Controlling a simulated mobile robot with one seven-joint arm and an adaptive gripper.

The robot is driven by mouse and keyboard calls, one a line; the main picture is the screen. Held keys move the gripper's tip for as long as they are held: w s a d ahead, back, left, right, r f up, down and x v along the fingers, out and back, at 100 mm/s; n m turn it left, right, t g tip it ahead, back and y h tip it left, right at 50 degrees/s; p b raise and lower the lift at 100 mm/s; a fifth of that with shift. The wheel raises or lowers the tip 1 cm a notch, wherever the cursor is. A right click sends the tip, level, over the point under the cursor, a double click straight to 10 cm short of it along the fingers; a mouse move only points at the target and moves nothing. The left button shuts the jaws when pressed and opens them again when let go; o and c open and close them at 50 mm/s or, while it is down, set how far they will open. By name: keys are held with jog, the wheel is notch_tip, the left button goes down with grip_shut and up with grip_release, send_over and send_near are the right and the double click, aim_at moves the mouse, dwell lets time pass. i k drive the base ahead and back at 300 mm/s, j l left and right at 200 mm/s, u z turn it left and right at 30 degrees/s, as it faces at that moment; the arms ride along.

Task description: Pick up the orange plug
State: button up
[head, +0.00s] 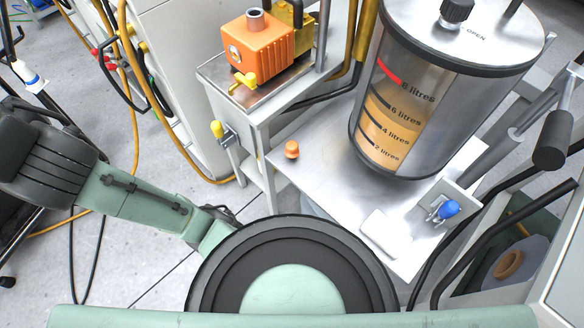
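The orange plug (292,150) is a small orange cylinder. It stands on the bare metal shelf (325,185), near the shelf's left edge and to the left of the large clear tank. Nothing is touching it. My arm enters at the left and runs down toward the middle, where it passes out of sight behind a large round dark part of my own body. I cannot make out gripper fingers anywhere, so my gripper's place relative to the plug is hidden.
The clear tank (428,120) with litre marks stands right of the plug. An orange pump unit (258,45) sits on a raised metal stand (225,75) behind it. A blue-handled valve (446,209) is at the right. The shelf around the plug is clear.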

aim_at(291, 151)
jog(key=k+l+z, duration=0.15)
jog(key=k, duration=0.75)
jog(key=z, duration=1.4)
jog(key=k+j+z, duration=0.25)
jog(key=j, duration=0.15)
jog(key=k+j+z, duration=0.25)
jog(key=k+j, duration=0.15)
jog(key=j, duration=0.25)
jog(key=k+j, duration=0.15)
jog(key=j, duration=0.3)
jog(key=k+j, duration=0.1)
jog(key=j, duration=1.25)
jog(key=k, duration=0.05)
